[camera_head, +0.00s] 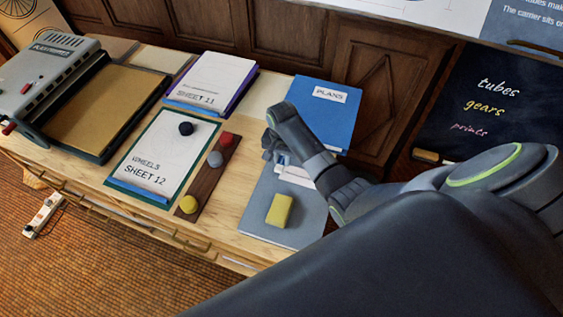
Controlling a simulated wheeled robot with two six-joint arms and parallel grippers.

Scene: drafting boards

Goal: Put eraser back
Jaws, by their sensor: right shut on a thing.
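My right gripper (273,153) is over the upper part of a grey folder or mat (262,222). It is shut on a small white and blue block, which looks like the eraser (282,160). My fingers and wrist hide much of it, and I cannot tell whether it touches the surface below. A yellow block (280,210) lies on the grey folder, nearer the table's front edge. White pieces (297,175) show beside my wrist, partly hidden by it. My left gripper is not in view.
A blue PLANS folder (325,112) lies behind my wrist. To the left are a dark strip (212,178) with coloured round pieces, Sheet 12 (150,160), Sheet 11 (210,85) and a grey machine (45,75). A chalkboard (490,105) stands at the right.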

